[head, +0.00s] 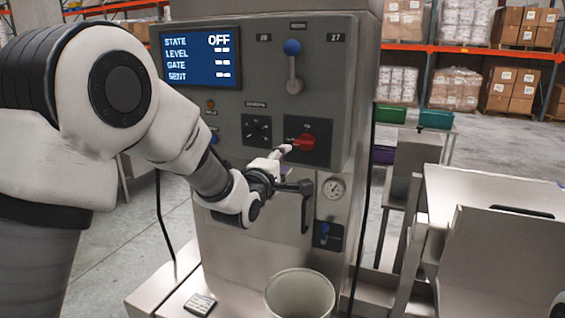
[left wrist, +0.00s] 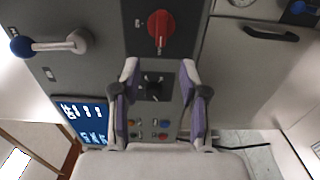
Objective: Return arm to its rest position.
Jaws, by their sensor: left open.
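My left arm (head: 130,90) reaches in from the left towards the grey weigher's panel. My left gripper (head: 283,152) is open and empty in front of the panel, just left of the red rotary switch (head: 304,142) in the head view. In the left wrist view, the two purple-padded fingers of the gripper (left wrist: 159,72) stand apart. The black selector knob (left wrist: 153,88) shows between them, and the red switch (left wrist: 160,28) lies beyond the fingertips with a visible gap. My right gripper is not in view.
A blue-balled lever (head: 293,68) and a screen reading OFF (head: 201,57) sit on the panel. A black handle (head: 305,205) and a gauge (head: 334,187) are below. A pale bucket (head: 300,295) stands on the base. A metal chute (head: 505,225) is at right.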

